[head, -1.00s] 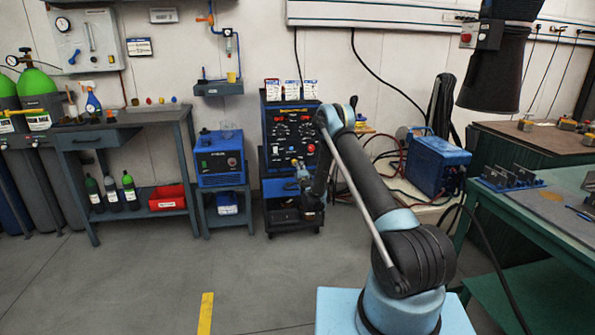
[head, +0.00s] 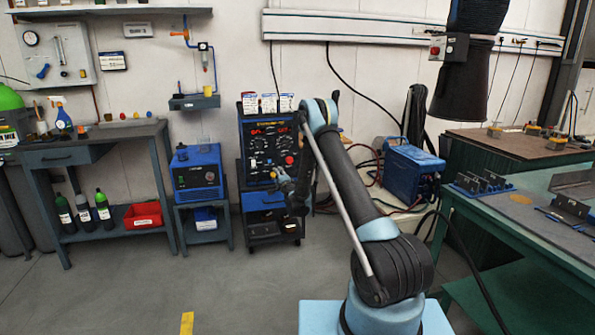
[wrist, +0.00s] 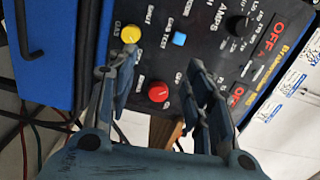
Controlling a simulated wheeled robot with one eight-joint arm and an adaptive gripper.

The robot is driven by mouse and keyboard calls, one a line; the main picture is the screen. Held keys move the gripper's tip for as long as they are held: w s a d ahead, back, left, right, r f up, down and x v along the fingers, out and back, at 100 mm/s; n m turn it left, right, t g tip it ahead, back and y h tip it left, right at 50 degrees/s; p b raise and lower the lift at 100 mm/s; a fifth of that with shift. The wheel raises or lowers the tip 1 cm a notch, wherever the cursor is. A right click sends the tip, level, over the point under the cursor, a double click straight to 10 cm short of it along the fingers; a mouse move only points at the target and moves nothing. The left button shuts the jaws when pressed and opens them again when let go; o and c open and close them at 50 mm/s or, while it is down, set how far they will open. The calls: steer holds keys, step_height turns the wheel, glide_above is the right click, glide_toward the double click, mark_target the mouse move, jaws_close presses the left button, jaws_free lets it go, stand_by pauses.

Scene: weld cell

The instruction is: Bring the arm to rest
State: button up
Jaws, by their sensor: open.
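My gripper (head: 283,182) hangs at the end of my bent arm, in front of the lower part of the black welding control panel (head: 256,150). In the wrist view my gripper (wrist: 162,72) has its two fingers spread apart with nothing between them. Beyond the fingers the panel (wrist: 215,50) shows tilted, with a yellow knob (wrist: 131,34), a red knob (wrist: 158,92), a blue button (wrist: 179,39) and red OFF lettering. The left fingertip overlaps the view just below the yellow knob; I cannot tell whether it touches.
The blue welder cart stands close behind my gripper. A smaller blue unit (head: 197,172) on a stand and a grey workbench (head: 90,140) are to the left. A green-topped table (head: 540,210) stands to the right. Floor at the front left is clear.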

steer(key=s+d+r+n+g+y, duration=0.1)
steer(key=s+r+n, duration=0.2)
steer(key=r, duration=0.6)
steer(key=s+d+r+n+g+y, duration=0.1)
steer(key=s+r+n+y, duration=0.2)
steer(key=r, duration=0.6)
steer(key=s+d+r+n+g+h, duration=0.1)
steer(key=s+d+r+n+g, duration=0.15)
steer(key=s, duration=0.55)
steer(key=s+d+r+n+g, duration=0.1)
steer(key=s+d+r, duration=0.25)
steer(key=s, duration=0.45)
steer(key=s+d+r+n+g+h, duration=0.1)
steer(key=s+d+r+n+g, duration=0.15)
steer(key=s, duration=0.55)
steer(key=s+d+f+g+h, duration=0.2)
steer(key=s+d+f, duration=0.3)
steer(key=s, duration=0.8)
steer(key=s+d+f+n+g+h, duration=0.1)
steer(key=s+d+f+g+h, duration=0.1)
steer(key=s+d+f, duration=0.3)
steer(key=s+d+f+g+h, duration=0.2)
steer(key=s+d, duration=0.9)
steer(key=s, duration=1.2)
step_height(320, 180, down, 3)
steer(key=shift+d+r+n+g+h, duration=0.1)
steer(key=shift+d+n+g+h, duration=0.2)
steer(key=shift+h, duration=0.6)
